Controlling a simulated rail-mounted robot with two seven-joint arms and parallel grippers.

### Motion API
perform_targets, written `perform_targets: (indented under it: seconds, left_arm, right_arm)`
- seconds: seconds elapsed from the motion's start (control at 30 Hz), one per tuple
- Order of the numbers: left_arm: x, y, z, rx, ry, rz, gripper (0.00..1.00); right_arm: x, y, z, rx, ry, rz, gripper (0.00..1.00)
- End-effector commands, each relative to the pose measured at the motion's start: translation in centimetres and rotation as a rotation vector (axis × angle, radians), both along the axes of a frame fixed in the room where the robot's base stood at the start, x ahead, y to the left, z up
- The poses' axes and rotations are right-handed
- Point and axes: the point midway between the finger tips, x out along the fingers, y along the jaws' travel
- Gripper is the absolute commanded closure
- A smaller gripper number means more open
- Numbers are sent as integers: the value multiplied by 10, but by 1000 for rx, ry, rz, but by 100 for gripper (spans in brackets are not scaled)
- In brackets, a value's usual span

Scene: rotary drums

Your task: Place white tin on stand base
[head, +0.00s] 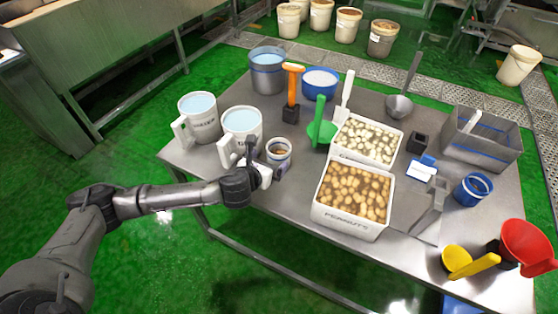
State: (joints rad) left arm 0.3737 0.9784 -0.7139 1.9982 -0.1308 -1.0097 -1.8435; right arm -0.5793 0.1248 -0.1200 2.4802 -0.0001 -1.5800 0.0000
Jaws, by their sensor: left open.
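A small white tin (279,146) with an open top and brown contents stands near the table's left front edge. My left gripper (266,161) is open at the tin's near left side, its dark fingers close to the tin; I cannot tell whether they touch it. An empty black stand base (418,142) sits right of the white bin of pale nuts. Another black base (291,114) holds an orange scoop upright. My right gripper is not in view.
White jugs (241,122) (198,115) stand left of the tin. A bin of peanuts (352,200) and a pale nut bin (367,138) lie between tin and empty base. A green scoop (320,130) stands behind.

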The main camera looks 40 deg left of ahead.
Motion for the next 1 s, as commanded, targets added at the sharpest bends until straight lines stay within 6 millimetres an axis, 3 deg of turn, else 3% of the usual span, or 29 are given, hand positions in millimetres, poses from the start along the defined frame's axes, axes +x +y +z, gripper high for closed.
perform_targets:
  seconds: [0.27,0.63,1.0]
  left_arm:
    - [14,3,-6,-1,-1,0,0]
    - [53,10,-22,-2,-1,1,0]
    - [58,12,-23,0,0,0,1]
  right_arm:
    - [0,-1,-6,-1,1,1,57]
    - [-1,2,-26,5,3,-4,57]
    - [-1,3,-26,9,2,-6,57]
